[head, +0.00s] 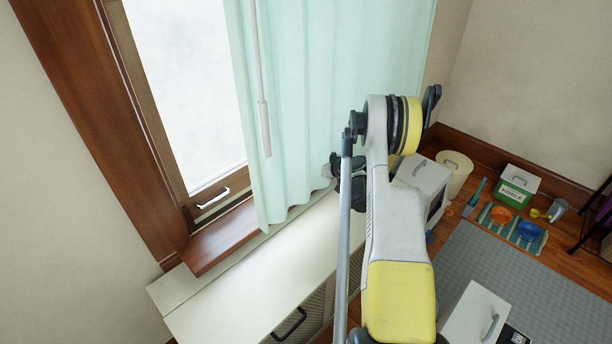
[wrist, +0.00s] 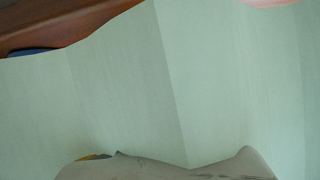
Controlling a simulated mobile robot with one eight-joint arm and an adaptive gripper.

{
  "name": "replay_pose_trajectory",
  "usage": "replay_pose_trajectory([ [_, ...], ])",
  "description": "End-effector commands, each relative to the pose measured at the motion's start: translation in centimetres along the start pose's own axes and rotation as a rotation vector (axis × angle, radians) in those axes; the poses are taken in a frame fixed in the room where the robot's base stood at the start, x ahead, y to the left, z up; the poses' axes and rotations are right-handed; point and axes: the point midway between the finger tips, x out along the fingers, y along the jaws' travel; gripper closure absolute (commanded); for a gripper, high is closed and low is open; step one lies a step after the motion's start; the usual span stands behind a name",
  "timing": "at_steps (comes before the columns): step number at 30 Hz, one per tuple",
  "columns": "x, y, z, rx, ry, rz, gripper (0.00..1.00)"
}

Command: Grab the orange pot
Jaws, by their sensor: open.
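A small orange pot-like item (head: 501,214) sits on a striped mat (head: 512,229) on the floor at the right in the head view. It is small, so its exact shape is hard to tell. My gripper (head: 331,169) is partly hidden behind my arm, beside the pale green curtain, far left of the orange item. It is open, and I see nothing held in it. The wrist view is mostly filled by the curtain (wrist: 120,90). The orange pot cannot be made out there.
A blue bowl (head: 528,230) is beside the orange item. A green-and-white box (head: 517,186) and a cream bin (head: 456,171) stand behind. A white cabinet (head: 250,285) lies below the window. A grey rug (head: 520,285) covers floor at the right; a white box (head: 474,316) is in front.

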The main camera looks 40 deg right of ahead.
Motion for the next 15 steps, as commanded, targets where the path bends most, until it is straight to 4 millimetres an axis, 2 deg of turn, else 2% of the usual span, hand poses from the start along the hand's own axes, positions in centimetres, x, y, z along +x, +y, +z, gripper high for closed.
replay_pose_trajectory([
  [5, 0.0, 0.02, -0.08, 0.0, 0.0, 0.001, 0.0],
  [6, -0.01, 0.02, -0.08, 0.0, 0.0, 0.001, 0.06],
  [8, -0.02, 0.02, -0.08, 0.0, 0.0, 0.001, 0.25],
  [9, -0.02, 0.02, -0.08, 0.0, 0.0, 0.001, 0.37],
  [12, -0.02, 0.03, -0.07, 0.0, 0.0, 0.001, 0.66],
  [15, -0.03, 0.03, -0.08, 0.001, 0.0, 0.001, 0.66],
])
